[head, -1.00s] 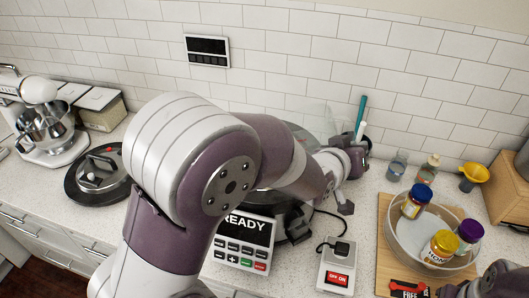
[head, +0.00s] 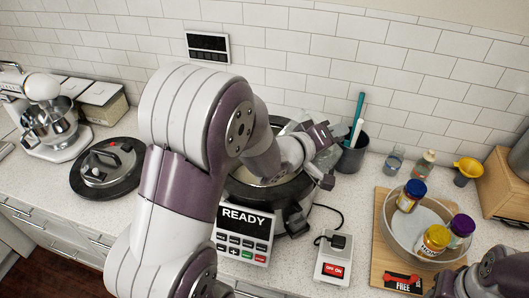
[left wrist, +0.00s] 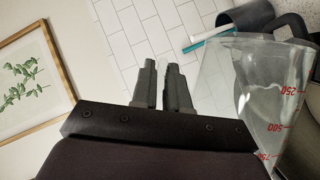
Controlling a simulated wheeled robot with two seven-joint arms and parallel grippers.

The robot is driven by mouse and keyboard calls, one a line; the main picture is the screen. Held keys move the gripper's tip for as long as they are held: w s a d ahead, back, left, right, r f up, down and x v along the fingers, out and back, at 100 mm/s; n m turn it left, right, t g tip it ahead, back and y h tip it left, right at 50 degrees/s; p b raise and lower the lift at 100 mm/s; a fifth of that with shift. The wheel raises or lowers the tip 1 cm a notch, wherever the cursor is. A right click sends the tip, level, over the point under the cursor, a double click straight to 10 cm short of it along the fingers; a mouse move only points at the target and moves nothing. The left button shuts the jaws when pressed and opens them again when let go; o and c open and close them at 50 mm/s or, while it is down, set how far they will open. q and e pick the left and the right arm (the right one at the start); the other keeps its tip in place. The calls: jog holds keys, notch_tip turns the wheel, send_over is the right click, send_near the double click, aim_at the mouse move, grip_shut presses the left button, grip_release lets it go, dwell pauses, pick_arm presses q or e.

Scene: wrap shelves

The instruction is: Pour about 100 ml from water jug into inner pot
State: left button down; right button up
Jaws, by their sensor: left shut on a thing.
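My left gripper (head: 325,152) is shut on the clear water jug (left wrist: 262,95), seen in the left wrist view with red marks 250, 500 and 750. In the head view the jug is faint and mostly hidden behind my gripper. The water level is unclear. The gripper is above the back right rim of the open cooker. The pale inner pot (head: 262,181) shows inside the cooker, partly hidden by my left arm. The fingers (left wrist: 165,86) are close together in the left wrist view. My right gripper (head: 447,287) is partly in view at the lower right edge.
The dark lid (head: 107,168) lies left of the cooker, whose panel (head: 243,236) reads READY. A utensil cup (head: 352,154) stands behind right. A bowl of jars (head: 392,240) sits on a board at right.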

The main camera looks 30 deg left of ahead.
pick_arm(q)
jog(key=shift+a, duration=0.2)
jog(key=shift+s+a+r+n+t+h, duration=0.1)
jog(key=shift+a+r+n+t+h, duration=0.25)
jog(key=shift+a+n, duration=0.4)
jog(key=shift+a+r+n+p, duration=0.15)
jog(key=shift+a+n+p, duration=0.2)
jog(key=shift+a, duration=0.35)
jog(key=shift+s+d, duration=0.15)
jog(key=shift+s, duration=0.1)
jog(key=shift+a+r+n+h+p, duration=0.15)
jog(key=shift+a+n+h+p, duration=0.3)
jog(key=shift+a, duration=0.35)
dwell(1.1)
